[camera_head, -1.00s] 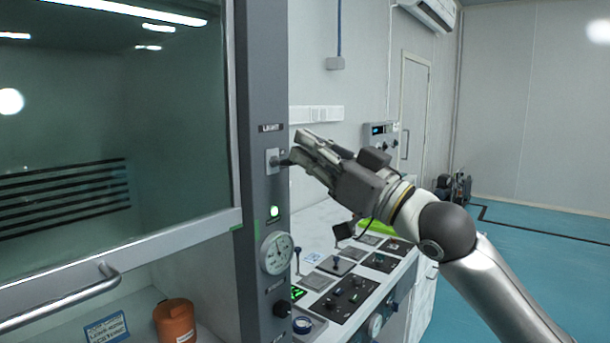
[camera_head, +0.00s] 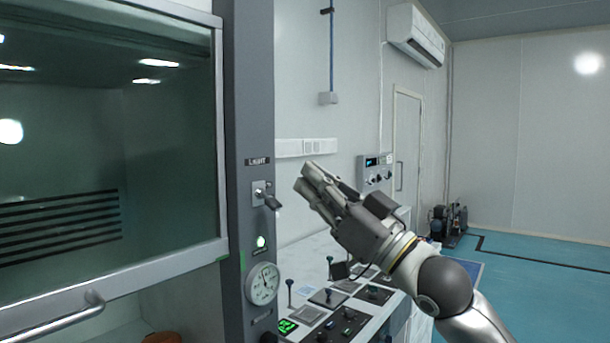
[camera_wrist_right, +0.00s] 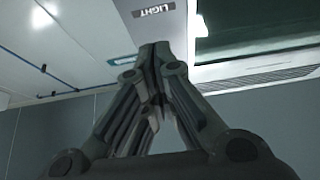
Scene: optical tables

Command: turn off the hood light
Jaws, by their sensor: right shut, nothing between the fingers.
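The hood light switch (camera_head: 260,194) sits on the grey hood post under a "LIGHT" label (camera_head: 257,162). Its dark lever (camera_head: 271,202) tilts down and to the right. My right gripper (camera_head: 308,180) is shut and empty, a little right of the switch and apart from it. In the right wrist view the closed fingers (camera_wrist_right: 157,52) point toward the post, with the label just above them; the switch is hidden there. The hood glass (camera_head: 110,130) is dark and no bright tube shows behind it. My left gripper is not in view.
A green indicator (camera_head: 261,242) and a round gauge (camera_head: 263,283) sit lower on the post. A control console (camera_head: 340,305) with small levers stands below my right arm. The sash handle (camera_head: 60,322) projects at lower left. Open floor (camera_head: 540,270) lies to the right.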

